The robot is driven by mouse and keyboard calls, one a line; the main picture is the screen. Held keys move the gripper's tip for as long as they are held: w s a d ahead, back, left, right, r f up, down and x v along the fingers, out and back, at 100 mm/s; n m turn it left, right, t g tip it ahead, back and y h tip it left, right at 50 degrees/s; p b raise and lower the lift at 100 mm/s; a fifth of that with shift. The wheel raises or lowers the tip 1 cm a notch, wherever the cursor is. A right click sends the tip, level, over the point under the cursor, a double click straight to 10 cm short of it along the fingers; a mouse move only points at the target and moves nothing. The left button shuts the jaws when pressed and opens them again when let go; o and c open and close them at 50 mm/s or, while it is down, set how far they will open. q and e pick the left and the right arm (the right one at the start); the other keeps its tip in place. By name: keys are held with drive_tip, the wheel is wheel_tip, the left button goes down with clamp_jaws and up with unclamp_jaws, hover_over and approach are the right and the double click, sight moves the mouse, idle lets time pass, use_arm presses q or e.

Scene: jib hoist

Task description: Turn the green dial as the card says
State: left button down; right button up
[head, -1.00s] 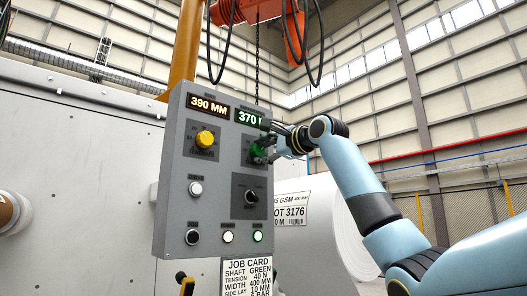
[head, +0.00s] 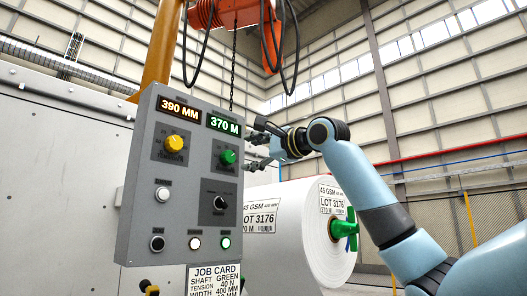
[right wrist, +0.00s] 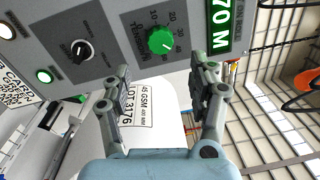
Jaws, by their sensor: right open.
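The green dial (head: 227,157) sits on the grey control panel (head: 140,205), under a green display (head: 222,124) reading 370 M. In the right wrist view the green dial (right wrist: 161,41) has a numbered scale around it. My right gripper (head: 252,146) is open and empty, just right of the dial and apart from it. In the right wrist view its fingers (right wrist: 160,78) stand spread below the dial. The job card (head: 213,281) hangs under the panel; its lines show SHAFT GREEN, TENSION 40 N and WIDTH 400 MM, with the bottom cut off. My left gripper is out of view.
A yellow dial (head: 175,143) sits under an amber display (head: 179,108) reading 390 MM. A black selector (head: 220,203), buttons and lamps are lower on the panel. A white roll (head: 290,225) stands behind. Orange hoist parts and cables (head: 268,40) hang above.

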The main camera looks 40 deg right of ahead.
drive_tip(key=shift+s+d+f, duration=0.1)
drive_tip(key=shift+s+f, duration=0.05)
drive_tip(key=shift+s, duration=2.25)
